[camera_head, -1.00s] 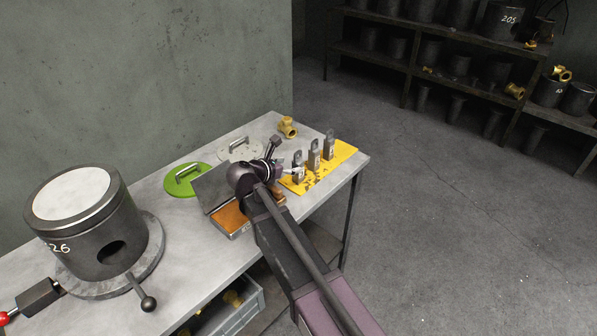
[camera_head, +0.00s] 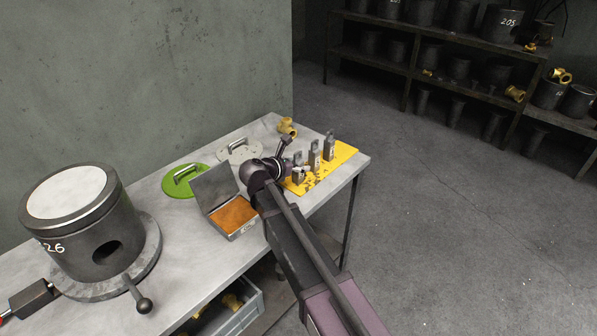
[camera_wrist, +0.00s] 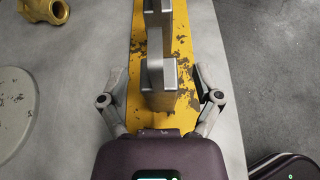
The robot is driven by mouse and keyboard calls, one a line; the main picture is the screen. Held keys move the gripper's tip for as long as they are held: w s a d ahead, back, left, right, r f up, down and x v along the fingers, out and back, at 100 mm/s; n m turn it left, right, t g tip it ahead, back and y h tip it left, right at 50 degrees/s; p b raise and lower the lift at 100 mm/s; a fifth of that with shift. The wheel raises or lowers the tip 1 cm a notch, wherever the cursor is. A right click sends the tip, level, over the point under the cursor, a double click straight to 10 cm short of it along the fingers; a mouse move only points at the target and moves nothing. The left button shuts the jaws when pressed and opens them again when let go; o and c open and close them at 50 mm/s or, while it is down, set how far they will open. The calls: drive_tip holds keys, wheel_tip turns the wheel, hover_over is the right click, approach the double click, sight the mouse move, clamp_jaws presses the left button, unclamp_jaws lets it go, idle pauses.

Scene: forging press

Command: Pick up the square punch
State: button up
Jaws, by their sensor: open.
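Three grey metal punches stand upright in a row on a worn yellow plate (camera_head: 345,152): a near one (camera_head: 298,174), a middle one (camera_head: 314,156) and a far one (camera_head: 329,147). I cannot tell from their shapes which is the square punch. In the wrist view, two punches show over the yellow strip, a closer one (camera_wrist: 158,88) and one farther up (camera_wrist: 157,15). My gripper (camera_wrist: 163,92) is open and empty, its fingers on either side of the closer punch with gaps at both sides. In the head view my wrist partly hides the gripper beside the near punch.
An open case (camera_head: 236,216) with an orange-brown lining sits left of my arm. A large dark cylinder (camera_head: 85,225) stands at left. The table's right edge is close to the plate.

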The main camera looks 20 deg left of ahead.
sight(297, 152)
clamp_jaws()
drive_tip(key=shift+r, duration=0.15)
wheel_tip(297, 152, up, 3)
drive_tip(key=p, duration=0.3)
drive_tip(key=shift+r+p, duration=0.15)
drive_tip(key=shift+p, duration=0.2)
drive_tip(key=s+d+r+p, duration=0.1)
drive_tip(key=s+d, duration=0.1)
drive_tip(key=s, duration=1.3)
drive_tip(key=shift+s+d+r, duration=0.2)
drive_tip(key=shift+s, duration=0.2)
